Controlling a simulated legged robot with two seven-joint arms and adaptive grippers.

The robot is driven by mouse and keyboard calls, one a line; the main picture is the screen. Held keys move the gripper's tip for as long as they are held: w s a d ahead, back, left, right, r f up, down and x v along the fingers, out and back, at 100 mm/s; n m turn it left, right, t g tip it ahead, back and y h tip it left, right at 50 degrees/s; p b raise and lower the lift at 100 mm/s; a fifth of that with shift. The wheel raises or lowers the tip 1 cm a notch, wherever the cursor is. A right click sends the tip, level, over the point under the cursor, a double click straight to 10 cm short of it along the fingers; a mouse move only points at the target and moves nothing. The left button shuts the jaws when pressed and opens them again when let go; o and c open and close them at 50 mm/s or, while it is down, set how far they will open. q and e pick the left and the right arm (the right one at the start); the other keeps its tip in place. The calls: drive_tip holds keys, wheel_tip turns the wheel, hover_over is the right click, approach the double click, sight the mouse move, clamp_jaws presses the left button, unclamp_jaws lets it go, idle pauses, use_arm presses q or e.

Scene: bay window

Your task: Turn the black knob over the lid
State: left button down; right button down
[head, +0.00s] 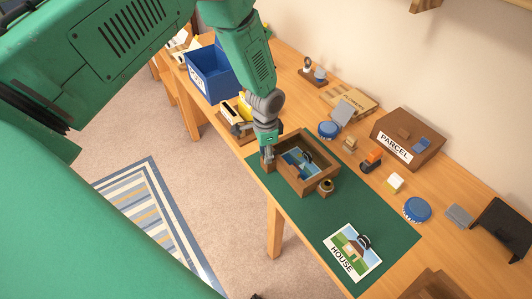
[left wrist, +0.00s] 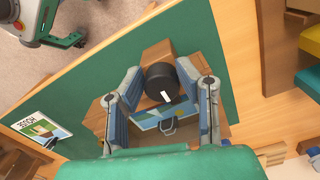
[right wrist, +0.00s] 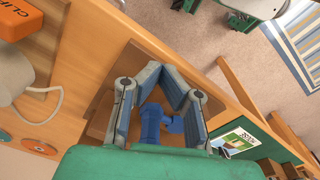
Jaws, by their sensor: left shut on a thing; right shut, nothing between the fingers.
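A wooden box (head: 333,176) stands on the green mat. Inside its rim lies a blue picture panel with a black handle, which looks like the lid (head: 296,161); it also shows in the left wrist view (left wrist: 150,119). The black knob (left wrist: 160,80) has a white mark and sits at the box's edge. My left gripper (left wrist: 158,84) is shut on the knob, a finger on either side. In the head view my left gripper (head: 267,155) hides the knob. My right gripper (right wrist: 164,72) is shut and empty, outside the head view. A round knob-like piece (head: 326,186) is on the box's near right side.
A HOUSE picture card (head: 352,252) with a black handle lies on the green mat (head: 315,225). A PARCEL box (head: 408,138), blue round lids (head: 417,209) and small items line the wall side. A blue bin (head: 210,75) stands at the far end. The mat's middle is clear.

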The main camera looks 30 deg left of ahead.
use_arm(q)
drive_tip(key=shift+n, duration=0.3)
drive_tip(key=c, duration=1.2)
unclamp_jaws()
drive_tip(key=shift+r, duration=0.25)
wheel_tip(320, 180, up, 12)
drive_tip(key=shift+f, duration=0.25)
